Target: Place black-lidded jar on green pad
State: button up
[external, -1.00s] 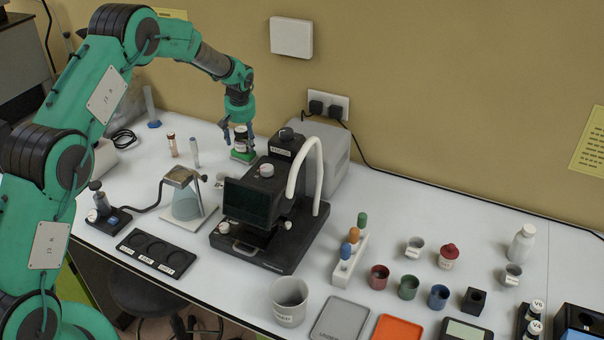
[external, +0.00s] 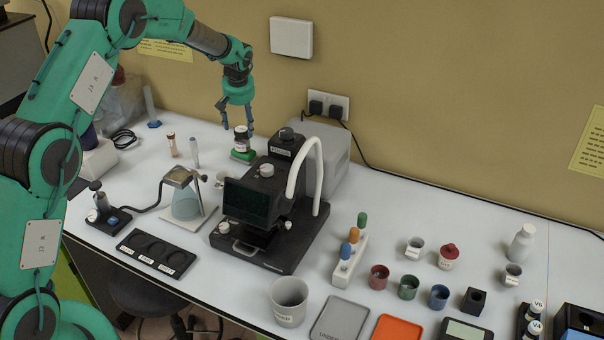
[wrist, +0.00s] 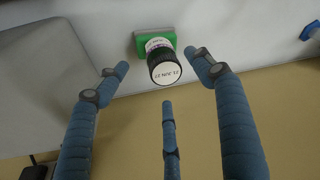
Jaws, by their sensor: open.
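The black-lidded jar (external: 241,138) stands upright on the green pad (external: 243,155) at the back of the bench, left of the black instrument. In the wrist view the jar (wrist: 164,66) shows its dark lid with a pale printed top, and the green pad (wrist: 140,46) shows beneath it. My gripper (external: 237,115) is open and empty just above the jar. In the wrist view its blue fingers are spread apart, clear of the jar.
The black instrument (external: 265,215) with a white hose stands close to the right of the pad. A small vial (external: 172,145) and a clear tube (external: 195,152) stand to the left. The wall is close behind.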

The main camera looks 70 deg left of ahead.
jog(key=shift+v, duration=2.15)
